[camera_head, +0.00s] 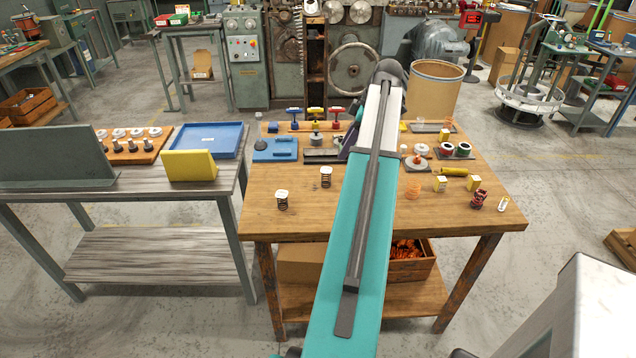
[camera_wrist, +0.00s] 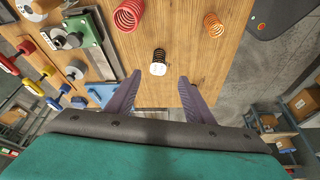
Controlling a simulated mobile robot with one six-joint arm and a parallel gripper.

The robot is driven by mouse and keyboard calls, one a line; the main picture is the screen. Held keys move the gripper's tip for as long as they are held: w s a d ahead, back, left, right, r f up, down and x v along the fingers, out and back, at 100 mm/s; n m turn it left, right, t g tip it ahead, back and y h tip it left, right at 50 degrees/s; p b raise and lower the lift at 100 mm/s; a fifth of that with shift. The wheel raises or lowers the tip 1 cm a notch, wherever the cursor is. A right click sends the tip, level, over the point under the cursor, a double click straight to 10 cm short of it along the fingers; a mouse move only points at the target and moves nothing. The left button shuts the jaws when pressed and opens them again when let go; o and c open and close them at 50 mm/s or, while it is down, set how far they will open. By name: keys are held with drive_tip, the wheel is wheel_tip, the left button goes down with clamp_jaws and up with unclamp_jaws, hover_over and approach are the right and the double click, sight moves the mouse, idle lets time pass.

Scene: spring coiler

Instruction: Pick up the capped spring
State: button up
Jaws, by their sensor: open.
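In the wrist view a dark coil spring with a white cap (camera_wrist: 158,62) stands on the wooden table, just beyond and between the fingertips of my gripper (camera_wrist: 160,78). The two purple fingers are apart, with nothing held between them. In the head view two dark springs with pale caps stand upright on the table left of my arm: a nearer one (camera_head: 282,200) and a farther one (camera_head: 326,177). I cannot tell which one the wrist view shows. My arm hides most of the gripper in the head view.
A red spring (camera_wrist: 128,15) and an orange spring (camera_wrist: 213,25) stand near the capped spring. A blue tool block (camera_head: 275,149) and coloured handles (camera_head: 315,113) lie at the table's back. The front left of the table (camera_head: 300,222) is mostly clear.

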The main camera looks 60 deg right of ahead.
sight(329, 171)
drive_tip(key=shift+w+f, duration=0.4)
drive_tip(key=shift+f, duration=0.15)
drive_tip(key=shift+p+x, duration=0.7)
drive_tip(key=shift+x, duration=3.6)
drive_tip(key=shift+a, duration=0.1)
drive_tip(key=shift+p+x, duration=0.9)
drive_tip(key=shift+x, duration=1.6)
drive_tip(key=shift+w, duration=0.15)
